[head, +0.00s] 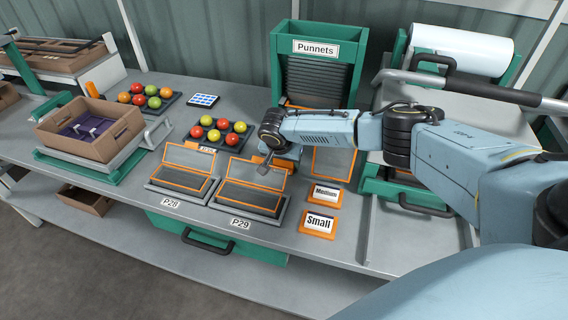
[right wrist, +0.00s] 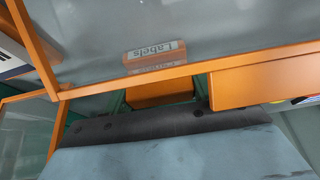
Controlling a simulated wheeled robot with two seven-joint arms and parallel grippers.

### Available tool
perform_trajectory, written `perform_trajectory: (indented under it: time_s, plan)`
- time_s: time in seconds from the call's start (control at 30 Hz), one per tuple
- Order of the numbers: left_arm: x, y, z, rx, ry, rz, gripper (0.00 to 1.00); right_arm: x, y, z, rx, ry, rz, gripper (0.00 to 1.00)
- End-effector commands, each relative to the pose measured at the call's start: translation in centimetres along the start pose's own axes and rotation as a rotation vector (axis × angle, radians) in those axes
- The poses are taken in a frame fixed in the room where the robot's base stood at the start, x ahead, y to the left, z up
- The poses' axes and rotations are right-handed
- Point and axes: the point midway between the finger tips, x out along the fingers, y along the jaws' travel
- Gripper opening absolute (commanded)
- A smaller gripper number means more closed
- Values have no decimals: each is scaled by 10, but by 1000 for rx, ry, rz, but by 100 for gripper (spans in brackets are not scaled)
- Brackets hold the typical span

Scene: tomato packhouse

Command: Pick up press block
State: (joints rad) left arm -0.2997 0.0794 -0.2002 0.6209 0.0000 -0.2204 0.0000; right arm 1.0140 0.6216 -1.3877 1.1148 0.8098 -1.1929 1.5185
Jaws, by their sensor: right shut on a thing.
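My right gripper (head: 266,160) reaches in from the right and is low over the back of the P29 punnet station. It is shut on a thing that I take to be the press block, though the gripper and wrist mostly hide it. In the right wrist view a flat orange block face (right wrist: 262,86) shows at the right, beside my grey gripper body; I cannot tell whether it is the held block. The P29 punnet (head: 248,195) has an orange-rimmed clear lid raised behind it. The P28 punnet (head: 180,178) stands to its left with its lid also raised. My left gripper is not in view.
Two trays of tomatoes (head: 218,132) stand behind the punnets. A cardboard crate (head: 92,142) sits at the left. The Punnets bin (head: 316,75) stands behind my right arm. Orange Medium (head: 325,195) and Small (head: 318,223) label holders lie at the front. A Labels sign (right wrist: 157,52) shows in the wrist view.

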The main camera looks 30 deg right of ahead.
Motion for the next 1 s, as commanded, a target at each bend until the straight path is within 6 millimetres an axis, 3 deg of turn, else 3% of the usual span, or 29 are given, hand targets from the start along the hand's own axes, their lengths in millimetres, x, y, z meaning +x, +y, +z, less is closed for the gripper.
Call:
perform_trajectory:
  time_s: [0.27, 0.7, 1.0]
  plan:
    - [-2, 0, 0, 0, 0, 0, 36, -8, 0, -4, 1, 0, -1, 34]
    - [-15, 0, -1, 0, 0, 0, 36, -82, 0, -34, 1, 1, -1, 34]
    - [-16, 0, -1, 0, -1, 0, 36, -93, 0, -39, 0, 0, 0, 34]
